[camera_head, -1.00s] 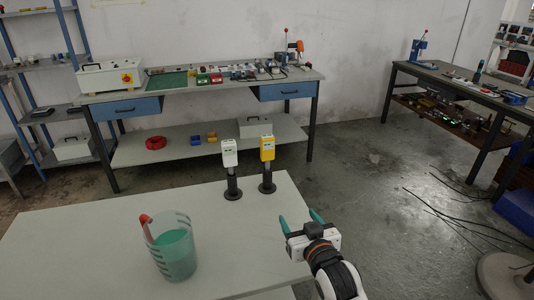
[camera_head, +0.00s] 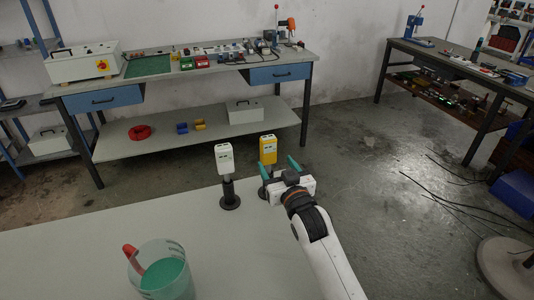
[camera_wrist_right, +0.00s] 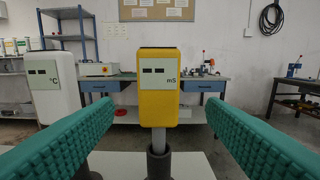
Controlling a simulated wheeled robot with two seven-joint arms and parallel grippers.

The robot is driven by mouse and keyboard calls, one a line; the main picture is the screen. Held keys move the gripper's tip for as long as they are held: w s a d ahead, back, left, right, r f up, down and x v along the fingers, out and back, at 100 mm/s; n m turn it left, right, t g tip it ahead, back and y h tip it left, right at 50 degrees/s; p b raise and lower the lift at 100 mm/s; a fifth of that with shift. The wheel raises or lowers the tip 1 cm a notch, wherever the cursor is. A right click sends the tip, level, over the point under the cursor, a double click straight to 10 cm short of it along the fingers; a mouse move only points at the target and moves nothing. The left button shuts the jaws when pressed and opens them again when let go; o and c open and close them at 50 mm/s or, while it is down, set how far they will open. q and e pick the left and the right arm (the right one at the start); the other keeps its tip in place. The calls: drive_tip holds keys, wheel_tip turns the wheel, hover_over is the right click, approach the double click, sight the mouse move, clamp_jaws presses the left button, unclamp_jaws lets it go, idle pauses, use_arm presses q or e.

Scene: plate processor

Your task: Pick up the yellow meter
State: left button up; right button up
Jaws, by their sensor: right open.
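The yellow meter (camera_head: 268,150) stands upright on a dark stand near the far edge of the light table. In the right wrist view the yellow meter (camera_wrist_right: 158,88), marked "mS", is centred ahead between the fingers, with its grey stem and dark holder below. The white meter (camera_head: 224,158) stands to its left; it also shows in the right wrist view (camera_wrist_right: 50,90), marked "°C". My right gripper (camera_head: 278,172) is open, its green fingers (camera_wrist_right: 158,135) pointing at the yellow meter and spread on either side of its stem. In the head view the gripper partly hides the yellow meter's stand. My left gripper is out of view.
A clear beaker (camera_head: 162,272) with green liquid and a red-ended item stands at the near left of the table (camera_head: 70,245). A cluttered workbench (camera_head: 200,65) is behind, across a floor gap. The tabletop between beaker and meters is clear.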

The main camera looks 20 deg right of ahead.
sight(270, 156)
drive_tip(key=w, duration=0.2)
drive_tip(key=shift+w, duration=0.3)
drive_tip(key=shift+w+a, duration=0.1)
drive_tip(key=shift+w, duration=0.5)
drive_tip(key=shift+w+a+f+p, duration=0.1)
drive_tip(key=shift+w+p, duration=0.1)
drive_tip(key=shift+w, duration=1)
drive_tip(key=shift+w+f+p, duration=0.1)
drive_tip(key=shift+w+p, duration=0.05)
drive_tip(key=shift+w, duration=1)
drive_tip(key=c, duration=1)
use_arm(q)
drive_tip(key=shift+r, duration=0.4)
use_arm(e)
drive_tip(key=shift+c, duration=0.4)
drive_tip(key=shift+r, duration=0.15)
